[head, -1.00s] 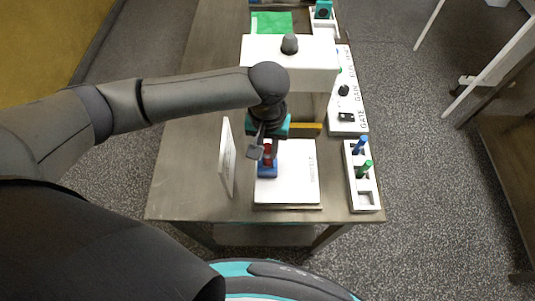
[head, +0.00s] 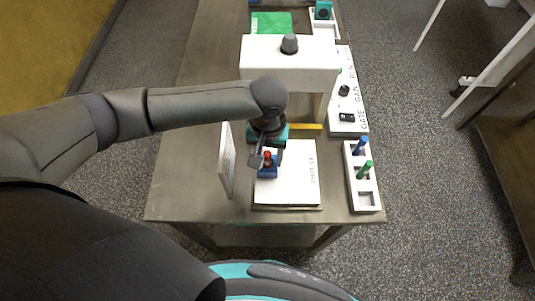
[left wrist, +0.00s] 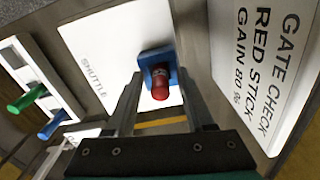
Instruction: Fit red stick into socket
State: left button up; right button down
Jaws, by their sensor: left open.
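The red stick (head: 267,155) stands at a blue socket block (head: 267,172) on the white shuttle plate (head: 295,185). In the left wrist view the red stick (left wrist: 160,85) points toward the camera, with the blue block (left wrist: 157,57) behind it. How deep it sits in the block cannot be seen. My left gripper (head: 263,160) is over the block. In the left wrist view its open fingers (left wrist: 160,92) lie on either side of the stick, with gaps between. My right gripper is not in view.
A white sign panel (head: 227,160) stands left of the plate. It reads "GATE CHECK RED STICK GAIN 80%" in the left wrist view. A white rack (head: 369,199) holds a blue stick (head: 360,145) and a green stick (head: 365,169). A white gate housing (head: 290,62) rises behind.

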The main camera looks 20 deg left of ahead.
pick_arm(q)
jog(key=shift+r, duration=0.1)
notch_tip(320, 180, up, 12)
jog(key=p, duration=0.1)
dwell(0.4)
dwell(0.5)
